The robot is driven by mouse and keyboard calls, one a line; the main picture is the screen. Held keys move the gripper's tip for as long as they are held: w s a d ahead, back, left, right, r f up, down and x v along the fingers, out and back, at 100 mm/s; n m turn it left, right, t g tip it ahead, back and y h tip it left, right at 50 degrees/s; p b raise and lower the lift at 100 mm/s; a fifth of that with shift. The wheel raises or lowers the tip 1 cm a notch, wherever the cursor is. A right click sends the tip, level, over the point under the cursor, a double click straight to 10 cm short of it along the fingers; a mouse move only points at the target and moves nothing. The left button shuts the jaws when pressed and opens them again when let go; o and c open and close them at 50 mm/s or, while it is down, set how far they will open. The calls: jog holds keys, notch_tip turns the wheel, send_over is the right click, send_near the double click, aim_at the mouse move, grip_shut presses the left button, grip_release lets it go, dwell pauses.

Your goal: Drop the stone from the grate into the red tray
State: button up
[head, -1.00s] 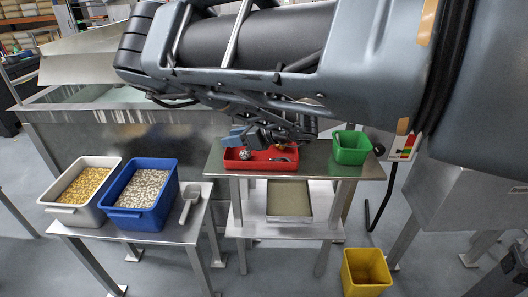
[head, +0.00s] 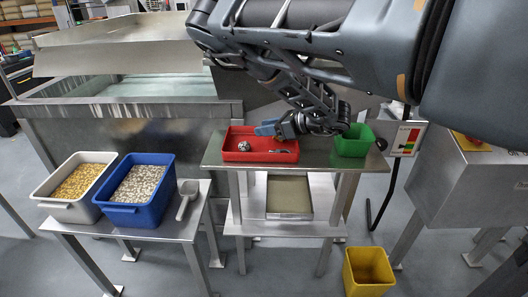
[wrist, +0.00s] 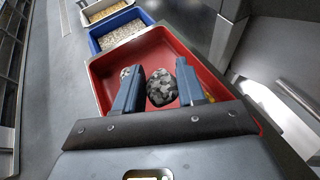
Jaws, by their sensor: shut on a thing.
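The red tray (head: 233,156) stands on the upper steel table in the head view. It also fills the middle of the wrist view (wrist: 103,91). My gripper (head: 268,129) is above the tray's right part. In the wrist view, my gripper (wrist: 160,84) has its two blue-grey fingers on either side of a mottled grey stone (wrist: 162,89). It is shut on this stone, with red tray floor behind it. A smaller pale, speckled lump (head: 243,146) lies in the tray at the left. I cannot make out the grate.
A green bin (head: 354,141) stands right of the tray. A white bin (head: 62,206) of yellow pieces, a blue bin (head: 124,215) of pale pieces and a scoop (head: 186,201) are on the left table. A yellow bin (head: 368,272) is on the floor.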

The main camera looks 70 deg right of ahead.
jog(key=shift+f, duration=0.6)
jog(key=o, duration=1.1)
jog(key=shift+o, duration=0.2)
jog(key=shift+b+v, duration=0.65)
jog(key=shift+v, duration=3.25)
jog(key=shift+r, duration=0.1)
